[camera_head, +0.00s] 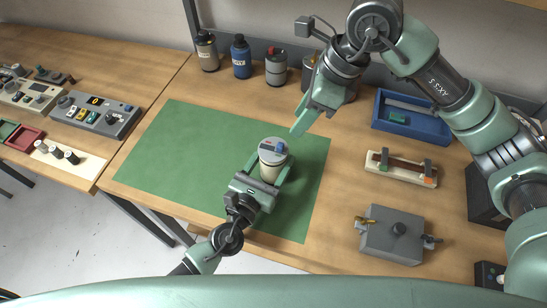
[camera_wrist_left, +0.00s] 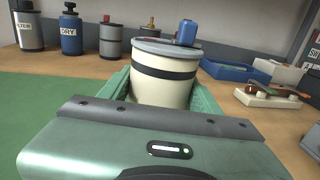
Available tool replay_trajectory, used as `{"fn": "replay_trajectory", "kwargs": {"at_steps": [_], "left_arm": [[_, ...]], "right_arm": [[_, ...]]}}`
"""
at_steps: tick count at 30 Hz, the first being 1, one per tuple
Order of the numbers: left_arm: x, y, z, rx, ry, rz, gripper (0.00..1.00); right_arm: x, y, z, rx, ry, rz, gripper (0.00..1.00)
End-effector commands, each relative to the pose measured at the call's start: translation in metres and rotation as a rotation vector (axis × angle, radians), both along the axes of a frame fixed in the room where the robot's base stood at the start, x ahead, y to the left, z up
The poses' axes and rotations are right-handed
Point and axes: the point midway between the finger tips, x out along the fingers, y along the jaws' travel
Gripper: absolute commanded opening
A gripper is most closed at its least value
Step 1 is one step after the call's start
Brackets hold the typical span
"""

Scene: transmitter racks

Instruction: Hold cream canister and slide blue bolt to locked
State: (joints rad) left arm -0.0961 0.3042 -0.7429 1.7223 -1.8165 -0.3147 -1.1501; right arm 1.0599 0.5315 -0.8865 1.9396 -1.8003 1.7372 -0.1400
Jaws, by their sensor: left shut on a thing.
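The cream canister (camera_head: 269,167) stands on the green mat (camera_head: 190,160) near its right edge. It has a grey lid and a dark band, seen clearly in the left wrist view (camera_wrist_left: 165,83). The blue bolt (camera_head: 279,147) sits on top of the lid, toward the right side in the left wrist view (camera_wrist_left: 186,33). I cannot read whether the bolt is at locked. My left gripper (camera_head: 272,170) is shut on the canister, one finger on each side. My right gripper (camera_head: 303,118) hangs above and behind the canister, apart from the bolt; its finger gap is unclear.
Several bottles and cans, including a blue one (camera_head: 241,57) and a grey one (camera_head: 276,68), line the back. At right are a blue tray (camera_head: 410,125), a cream block with a bar (camera_head: 400,169) and a grey box (camera_head: 396,236). The mat's left part is clear.

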Motion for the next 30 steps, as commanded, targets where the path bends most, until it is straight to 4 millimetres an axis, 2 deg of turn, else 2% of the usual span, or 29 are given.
{"fn": "replay_trajectory", "kwargs": {"at_steps": [10, 11, 14, 15, 16, 20, 24, 30], "left_arm": [[0.000, 0.000, -0.001, 0.000, 0.001, 0.000, 0.05], [0.000, 0.000, -0.001, 0.000, 0.001, 0.000, 0.05], [0.000, 0.000, -0.001, 0.000, 0.001, 0.000, 0.05], [0.000, 0.000, -0.001, 0.001, 0.000, 0.000, 0.05], [0.000, 0.000, -0.001, 0.000, 0.001, 0.000, 0.05], [0.000, 0.000, -0.001, 0.001, 0.002, 0.000, 0.05], [0.000, 0.001, -0.001, 0.001, 0.002, 0.000, 0.05], [0.000, 0.000, -0.001, 0.001, 0.002, -0.001, 0.05]], "right_arm": [[0.000, 0.000, 0.000, 0.000, 0.000, 0.000, 0.36], [0.000, 0.000, 0.000, 0.000, 0.000, 0.000, 0.34], [-0.001, -0.002, -0.002, 0.010, 0.004, -0.002, 0.06], [-0.001, -0.004, -0.004, 0.024, 0.007, -0.005, 0.00], [-0.002, -0.006, -0.006, 0.039, 0.012, -0.006, 0.00], [-0.009, -0.024, -0.019, 0.149, 0.026, -0.023, 0.00], [-0.020, -0.052, -0.029, 0.290, 0.004, -0.054, 0.00], [-0.033, -0.087, -0.029, 0.408, -0.077, -0.086, 0.00]]}}
